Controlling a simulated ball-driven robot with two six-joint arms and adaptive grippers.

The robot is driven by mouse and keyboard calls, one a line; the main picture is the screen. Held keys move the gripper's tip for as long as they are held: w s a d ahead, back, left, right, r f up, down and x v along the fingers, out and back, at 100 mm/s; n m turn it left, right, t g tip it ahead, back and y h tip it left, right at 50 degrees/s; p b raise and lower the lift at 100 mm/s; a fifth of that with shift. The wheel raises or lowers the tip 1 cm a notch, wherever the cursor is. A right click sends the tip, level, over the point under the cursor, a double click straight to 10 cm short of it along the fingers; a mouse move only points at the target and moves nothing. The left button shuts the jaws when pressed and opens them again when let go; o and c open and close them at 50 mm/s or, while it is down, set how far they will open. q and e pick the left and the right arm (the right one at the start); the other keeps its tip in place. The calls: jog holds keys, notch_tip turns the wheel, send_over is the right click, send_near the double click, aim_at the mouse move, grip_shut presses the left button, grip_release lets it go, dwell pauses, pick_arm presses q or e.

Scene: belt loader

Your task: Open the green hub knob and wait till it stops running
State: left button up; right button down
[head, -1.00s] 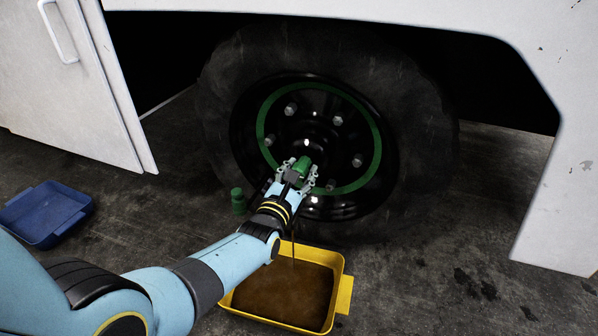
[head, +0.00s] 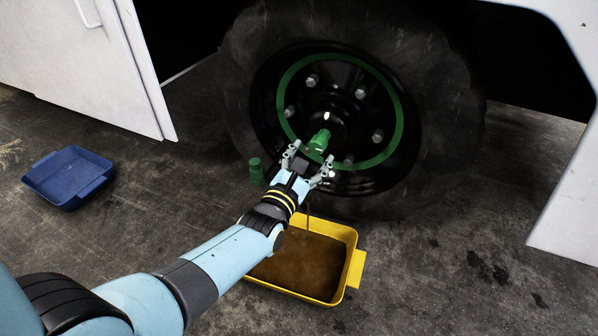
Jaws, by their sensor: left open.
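The green hub knob (head: 319,141) sits low on the black wheel hub (head: 330,115), inside a green painted ring. My left gripper (head: 309,160) is open just in front of and below the knob, its fingers spread apart and a small gap showing between them and the knob. A thin brown stream (head: 308,209) falls from behind the gripper into the yellow tray (head: 357,268). The tray stands on the floor below the wheel and holds brown liquid. My right gripper is not in view.
A green bottle-like object (head: 256,170) stands on the floor left of the tyre (head: 445,120). An empty blue tray (head: 68,178) lies at the left. White body panels (head: 95,75) flank the wheel. The floor at the right front is clear.

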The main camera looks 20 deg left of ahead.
pick_arm(q)
jog(key=s, duration=0.7)
jog(key=shift+a, duration=0.15)
